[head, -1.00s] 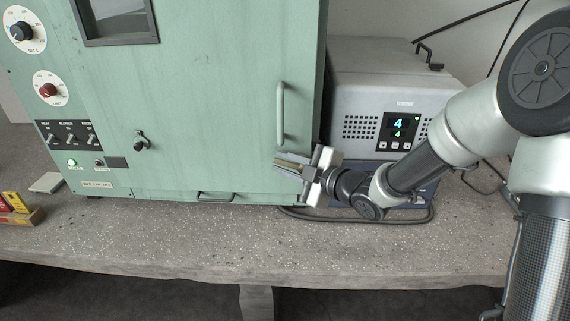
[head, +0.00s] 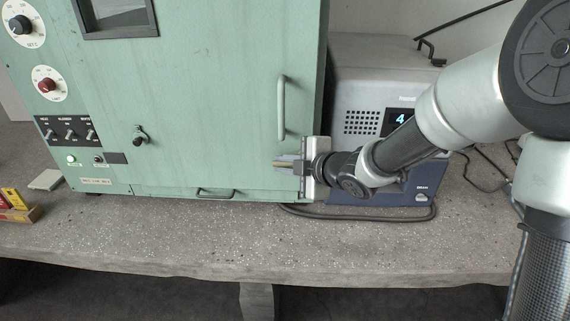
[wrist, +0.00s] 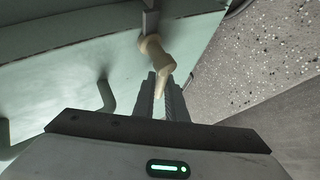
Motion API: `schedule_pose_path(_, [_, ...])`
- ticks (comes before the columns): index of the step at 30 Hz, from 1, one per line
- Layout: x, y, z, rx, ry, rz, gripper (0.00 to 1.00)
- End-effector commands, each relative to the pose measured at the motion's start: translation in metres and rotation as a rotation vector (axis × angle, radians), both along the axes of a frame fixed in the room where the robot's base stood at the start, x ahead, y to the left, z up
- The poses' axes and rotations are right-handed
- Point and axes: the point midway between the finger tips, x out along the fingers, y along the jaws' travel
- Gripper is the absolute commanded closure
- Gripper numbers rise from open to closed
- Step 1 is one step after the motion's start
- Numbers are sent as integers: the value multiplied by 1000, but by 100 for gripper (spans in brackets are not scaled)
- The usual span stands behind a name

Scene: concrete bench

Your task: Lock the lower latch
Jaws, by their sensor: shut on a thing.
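The green cabinet (head: 205,100) stands on the bench with its door closed against the frame, as far as the head view shows. My gripper (head: 284,164) is at the lower right of the door, below the vertical handle (head: 281,108). In the wrist view the lower latch (wrist: 156,52) is a tan lever hanging from a dark metal mount. Its tip lies between the two dark fingers of my gripper (wrist: 165,98), which are shut on it. In the head view the fingers mostly cover the latch, so its exact angle is hard to tell.
A grey instrument (head: 375,95) with a lit display stands close to the right of the cabinet, behind my arm. A cable (head: 370,218) lies on the concrete bench (head: 150,235). A small horizontal handle (head: 215,193) is at the cabinet's bottom edge. The bench front is clear.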

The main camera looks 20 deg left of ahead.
Motion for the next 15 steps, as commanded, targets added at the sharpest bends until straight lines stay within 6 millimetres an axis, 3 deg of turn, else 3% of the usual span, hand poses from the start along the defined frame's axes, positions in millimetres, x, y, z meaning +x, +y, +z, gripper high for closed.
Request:
schedule_pose_path(8, [1,-1,0,-8,-3,0,100])
schedule_pose_path(9, [1,-1,0,-7,-3,0,82])
schedule_pose_path(15, [0,-1,0,-6,-1,0,81])
